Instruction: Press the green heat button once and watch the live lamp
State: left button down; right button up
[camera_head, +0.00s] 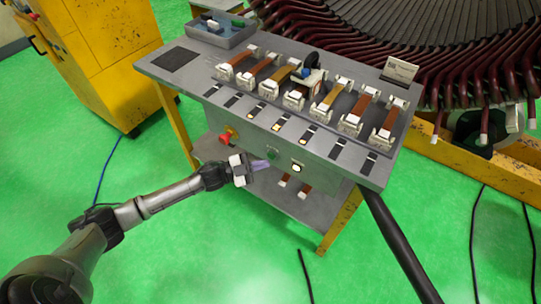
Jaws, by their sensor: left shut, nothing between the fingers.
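The green button (272,154) is on the front face of the grey bench, left of a small lit pale-yellow lamp (299,168). I cannot tell for certain whether this is the live lamp. My left gripper (267,164) is shut and empty, its fingertips just below and left of the green button. From this view I cannot tell whether the tips touch the panel. The button is uncovered. My right gripper does not show.
A red knob (227,135) on a yellow base is left of the button. The bench top (205,75) holds a row of clamped copper-coloured pieces, dark slots, some with yellow lights, and a grey parts bin (221,31). A yellow cabinet (100,50) stands left; dark-red coil ends crowd upper right.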

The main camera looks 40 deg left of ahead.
pick_arm(q)
jog(key=shift+s+d+p, duration=0.15)
jog(key=shift+s+p, duration=1.55)
jog(key=shift+s, duration=0.8)
